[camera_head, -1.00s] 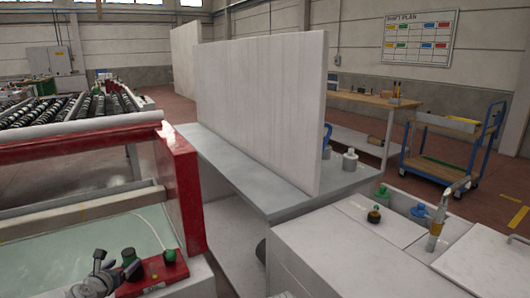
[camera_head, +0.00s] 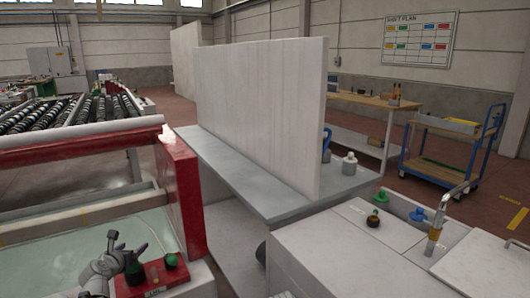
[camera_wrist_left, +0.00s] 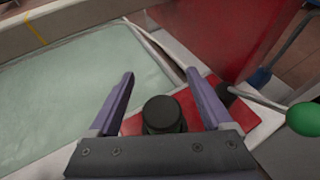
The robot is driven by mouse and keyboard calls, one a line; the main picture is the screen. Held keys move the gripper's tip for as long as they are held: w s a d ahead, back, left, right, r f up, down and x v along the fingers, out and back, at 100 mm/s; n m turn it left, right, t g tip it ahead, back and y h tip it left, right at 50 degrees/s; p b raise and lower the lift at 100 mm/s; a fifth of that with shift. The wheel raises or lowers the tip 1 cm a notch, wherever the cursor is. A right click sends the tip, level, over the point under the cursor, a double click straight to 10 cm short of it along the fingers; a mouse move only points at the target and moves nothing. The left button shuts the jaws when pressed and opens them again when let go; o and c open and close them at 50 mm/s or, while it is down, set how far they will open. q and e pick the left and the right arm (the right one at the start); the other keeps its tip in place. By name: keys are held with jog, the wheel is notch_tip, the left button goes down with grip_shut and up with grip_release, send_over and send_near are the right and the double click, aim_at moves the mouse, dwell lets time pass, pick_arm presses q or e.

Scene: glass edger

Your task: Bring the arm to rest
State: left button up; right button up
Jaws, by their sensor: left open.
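My left gripper (camera_head: 126,244) is at the lower left of the head view, by the red control box (camera_head: 158,276). In the left wrist view its two purple-grey fingers (camera_wrist_left: 160,78) stand wide apart, open and empty. A black knob (camera_wrist_left: 163,114) on the red box shows between and below them, and I cannot tell whether they are clear of it. A green knob (camera_head: 170,260) sits on the box to the right in the head view. My right gripper is not in view.
A red machine frame (camera_head: 178,190) stands close behind the box, beside a pale-green water-like surface (camera_head: 60,250). A large pale panel (camera_head: 260,110) stands on a grey table (camera_head: 235,185). A white cabinet (camera_head: 340,260) is at the lower right, a blue cart (camera_head: 450,150) beyond.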

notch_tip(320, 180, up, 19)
jog(key=p, duration=1.8)
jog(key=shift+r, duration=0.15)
